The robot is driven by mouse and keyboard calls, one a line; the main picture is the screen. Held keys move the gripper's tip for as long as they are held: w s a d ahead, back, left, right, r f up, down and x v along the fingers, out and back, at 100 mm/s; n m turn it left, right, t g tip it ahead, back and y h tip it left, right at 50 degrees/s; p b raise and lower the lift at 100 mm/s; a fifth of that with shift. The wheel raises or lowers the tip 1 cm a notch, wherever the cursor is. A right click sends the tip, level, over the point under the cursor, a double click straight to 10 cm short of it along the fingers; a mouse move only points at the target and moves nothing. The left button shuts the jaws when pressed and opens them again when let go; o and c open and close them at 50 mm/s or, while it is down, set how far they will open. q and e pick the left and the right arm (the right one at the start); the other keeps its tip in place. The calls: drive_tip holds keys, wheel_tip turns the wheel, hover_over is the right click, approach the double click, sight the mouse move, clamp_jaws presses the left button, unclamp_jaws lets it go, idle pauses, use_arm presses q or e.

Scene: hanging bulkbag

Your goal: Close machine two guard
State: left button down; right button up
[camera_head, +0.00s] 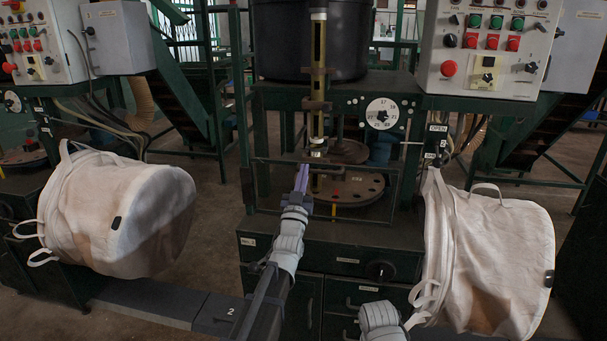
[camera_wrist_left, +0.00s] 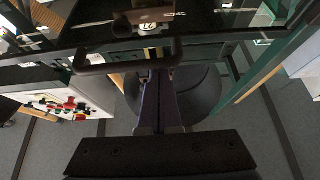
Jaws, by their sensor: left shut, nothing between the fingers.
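Machine two stands in the middle of the head view, with a green frame and a dial (camera_head: 382,113). Its guard looks like a thin dark frame with a top bar (camera_head: 360,162), across the front of the round plate (camera_head: 350,189). Whether it is partly or fully open I cannot tell. My left gripper (camera_head: 301,172), with purple fingers, is shut and empty in front of the guard. In the left wrist view its fingertips (camera_wrist_left: 159,76) are close to a dark handle bar (camera_wrist_left: 125,54); contact is unclear. My right gripper is not in view; only part of that arm shows at the bottom.
White bulk bags hang at left (camera_head: 120,215) and right (camera_head: 490,255) of the machine. An OPEN label (camera_head: 437,128) is on the right post. Control boxes (camera_head: 487,45) stand above. A grey step (camera_head: 150,300) marked 2 lies at lower left.

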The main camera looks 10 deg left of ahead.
use_arm(q)
drive_tip(key=s+f+b, duration=0.2)
drive_tip(key=s, duration=0.8)
drive_tip(key=s+d+f+m+g+h+p, duration=0.2)
drive_tip(key=s+d+f+m+g+p, duration=0.15)
drive_tip(key=d+f+g+p, duration=0.8)
drive_tip(key=s+r+g+y+p, duration=0.1)
drive_tip(key=s+g+p, duration=0.5)
drive_tip(key=s, duration=0.5)
drive_tip(key=s+d+r+g+y+p, duration=0.1)
drive_tip(key=s+r+g+p, duration=0.1)
drive_tip(key=s+g+p, duration=0.5)
drive_tip(key=shift+s+d+r+m+y, duration=0.15)
drive_tip(key=shift+s+r+m+y, duration=0.2)
drive_tip(key=shift+s, duration=1.7)
